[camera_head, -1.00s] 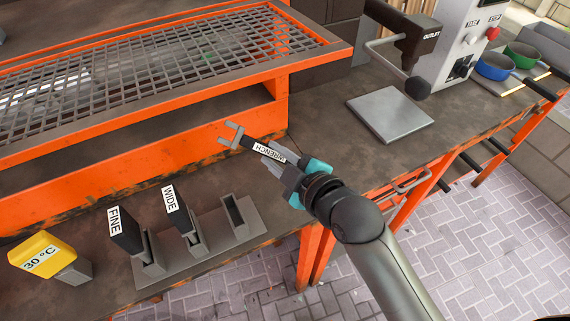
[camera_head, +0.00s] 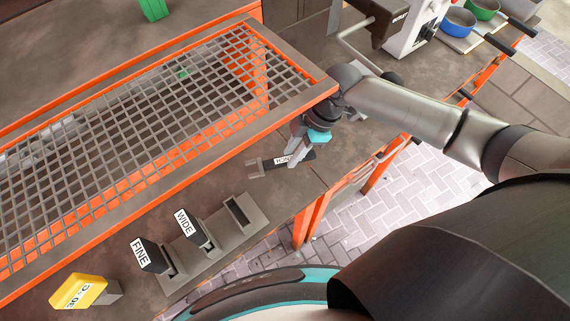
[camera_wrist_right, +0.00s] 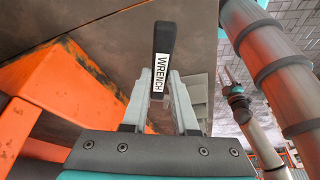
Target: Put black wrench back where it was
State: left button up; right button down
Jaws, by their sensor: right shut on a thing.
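The black wrench (camera_head: 270,166) has a grey open jaw and a white label. My right gripper (camera_head: 303,150) is shut on it, and its jaw points left in the head view. It appears above the bench, behind the grey holder's empty slot (camera_head: 239,211); its height is unclear. In the right wrist view the labelled handle (camera_wrist_right: 163,42) stands between the fingers (camera_wrist_right: 160,90). The grey holder (camera_head: 208,255) also bears tools marked WIDE (camera_head: 186,225) and FINE (camera_head: 145,254). My left gripper (camera_wrist_right: 231,78) shows small in the right wrist view, its fingers apart.
An orange-framed mesh rack (camera_head: 140,130) stands left of my right gripper, its corner close to the wrist. A machine (camera_head: 412,35) and cups (camera_head: 458,20) are at upper right.

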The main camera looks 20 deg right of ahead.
aim_at(286, 175)
notch_tip(286, 175, down, 7)
jog(key=shift+a+f+b, duration=0.1)
jog(key=shift+f+b, duration=0.05)
jog(key=shift+b, duration=0.3)
jog(key=shift+f, duration=0.1)
jog(key=c, duration=0.7)
grip_release()
jog(key=p+v, duration=0.1)
jog(key=v, duration=1.1)
